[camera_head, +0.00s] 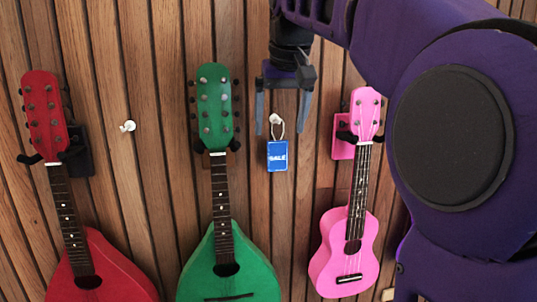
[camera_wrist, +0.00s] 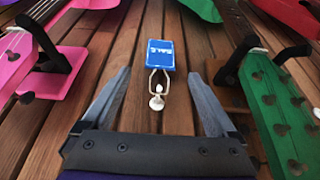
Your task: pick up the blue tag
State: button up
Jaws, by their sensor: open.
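The blue tag (camera_head: 277,155) hangs by a pale loop from a white knob (camera_head: 274,118) on the wood-slat wall, between the green and pink instruments. It has white lettering that reads "SALE". My gripper (camera_head: 281,112) is open and empty in front of the wall, above the tag, with its fingers pointing down. In the wrist view the tag (camera_wrist: 160,55) lies just beyond the fingertips, about midway between them. The knob (camera_wrist: 157,102) and the loop show between the open fingers (camera_wrist: 160,82).
A green instrument (camera_head: 230,262) hangs left of the tag, and a pink ukulele (camera_head: 343,252) hangs to its right. A red instrument (camera_head: 102,268) hangs at far left. Another white knob (camera_head: 128,126) is bare. Black hangers hold the instruments' necks close to either side.

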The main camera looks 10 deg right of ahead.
aim_at(278, 146)
jog(key=x, duration=0.5)
jog(key=shift+s+f, duration=0.2)
jog(key=c, duration=1.4)
